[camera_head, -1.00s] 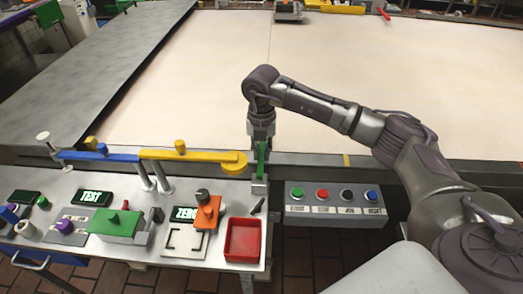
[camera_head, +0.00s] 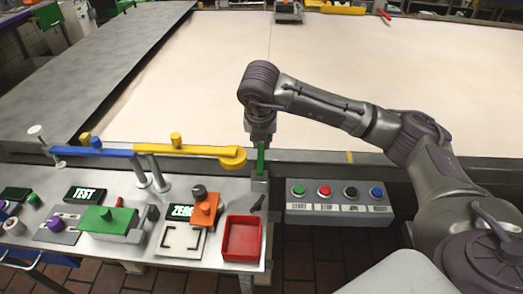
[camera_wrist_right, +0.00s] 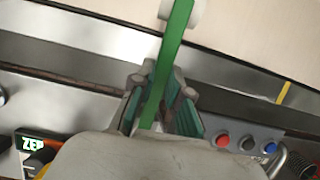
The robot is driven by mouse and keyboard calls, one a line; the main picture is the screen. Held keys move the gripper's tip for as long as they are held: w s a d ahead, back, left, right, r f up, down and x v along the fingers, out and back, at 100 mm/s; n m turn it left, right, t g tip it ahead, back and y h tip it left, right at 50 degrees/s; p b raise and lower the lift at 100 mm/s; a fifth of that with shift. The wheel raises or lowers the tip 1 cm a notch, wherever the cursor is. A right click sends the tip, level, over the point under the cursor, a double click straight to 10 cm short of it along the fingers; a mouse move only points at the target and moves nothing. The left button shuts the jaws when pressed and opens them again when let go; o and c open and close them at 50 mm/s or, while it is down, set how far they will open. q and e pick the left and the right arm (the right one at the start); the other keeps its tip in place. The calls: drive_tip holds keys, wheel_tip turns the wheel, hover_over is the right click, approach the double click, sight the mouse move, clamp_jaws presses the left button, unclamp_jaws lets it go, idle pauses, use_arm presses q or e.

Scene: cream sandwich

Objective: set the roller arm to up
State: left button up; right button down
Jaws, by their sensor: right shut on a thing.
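My right gripper (camera_head: 260,143) points down at the table's right back corner. It is shut on a narrow upright green arm (camera_head: 261,160). In the right wrist view the green arm (camera_wrist_right: 176,48) runs between the gripper's fingers (camera_wrist_right: 160,98), and a white roller sits at its far end. The arm's lower end meets a grey post (camera_head: 259,185) in the head view. The part between the fingers is partly hidden. My left gripper is not in view.
Left of the gripper is a hinged yellow bar (camera_head: 190,149) joined to a blue bar (camera_head: 90,152). A red tray (camera_head: 242,240) and an orange block (camera_head: 206,212) lie in front. A button panel (camera_head: 338,212) is to the right. A broad pale surface (camera_head: 190,80) lies behind.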

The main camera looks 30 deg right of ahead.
drive_tip(key=t+b, duration=0.1)
drive_tip(key=b, duration=0.1)
drive_tip(key=r+t+h+b, duration=0.1)
drive_tip(key=b, duration=0.1)
drive_tip(key=shift+s+a+r, duration=0.1)
drive_tip(key=shift+s+a, duration=0.15)
drive_tip(key=shift+s, duration=0.1)
drive_tip(key=shift+s+r+t+h+b, duration=0.15)
drive_tip(key=shift+r+t+h+b, duration=0.25)
drive_tip(key=shift+b, duration=0.35)
drive_tip(key=shift+r, duration=0.15)
drive_tip(key=c, duration=1.1)
unclamp_jaws()
drive_tip(key=shift+a, duration=0.1)
drive_tip(key=v, duration=1.2)
